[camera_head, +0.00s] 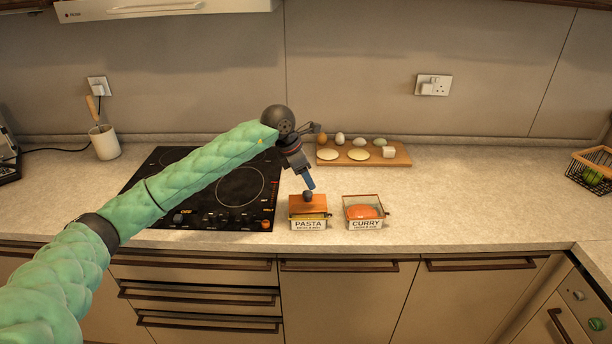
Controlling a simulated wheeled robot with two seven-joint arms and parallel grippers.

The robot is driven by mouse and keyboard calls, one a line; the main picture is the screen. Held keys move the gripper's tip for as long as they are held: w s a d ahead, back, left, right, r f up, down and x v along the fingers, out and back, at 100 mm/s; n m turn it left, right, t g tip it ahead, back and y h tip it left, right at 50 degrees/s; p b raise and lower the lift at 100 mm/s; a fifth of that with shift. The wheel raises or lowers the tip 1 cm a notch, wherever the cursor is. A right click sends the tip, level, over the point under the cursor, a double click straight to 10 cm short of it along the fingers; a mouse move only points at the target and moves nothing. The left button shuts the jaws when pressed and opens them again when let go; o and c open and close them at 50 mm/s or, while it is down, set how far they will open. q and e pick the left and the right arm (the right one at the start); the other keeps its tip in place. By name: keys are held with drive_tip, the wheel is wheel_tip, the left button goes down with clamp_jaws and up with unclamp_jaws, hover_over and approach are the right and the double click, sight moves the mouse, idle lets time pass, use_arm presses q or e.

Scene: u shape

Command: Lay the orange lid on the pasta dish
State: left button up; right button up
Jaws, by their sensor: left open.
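The pasta dish (308,224), a small box with a "PASTA" label on its front, stands on the counter just right of the hob. The orange-brown lid (299,207) with a dark round knob is at the top of this dish. A yellowish strip shows between the lid and the label; I cannot tell whether the lid sits fully flush. My left gripper (308,186) is open and points down just above the knob. At this size I cannot tell whether its fingertips touch the knob. My right gripper is not in view.
The curry dish (364,224), with orange contents, stands close on the right. A wooden board (402,156) with eggs and other food lies behind. The black hob (240,187) is on the left, a utensil pot (105,143) beyond it. Counter to the right is clear up to a basket (590,170).

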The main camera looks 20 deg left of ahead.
use_arm(q)
drive_tip(key=shift+r+p, duration=0.5)
drive_tip(key=shift+r, duration=0.1)
drive_tip(key=shift+a+r, duration=0.1)
drive_tip(key=shift+r, duration=0.15)
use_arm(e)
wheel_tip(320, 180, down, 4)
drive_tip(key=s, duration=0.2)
use_arm(q)
drive_tip(key=b+v, duration=0.4)
drive_tip(key=v, duration=0.7)
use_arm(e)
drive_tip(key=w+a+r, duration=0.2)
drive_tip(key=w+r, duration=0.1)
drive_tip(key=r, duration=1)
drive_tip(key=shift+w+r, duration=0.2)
use_arm(q)
drive_tip(key=shift+r, duration=0.1)
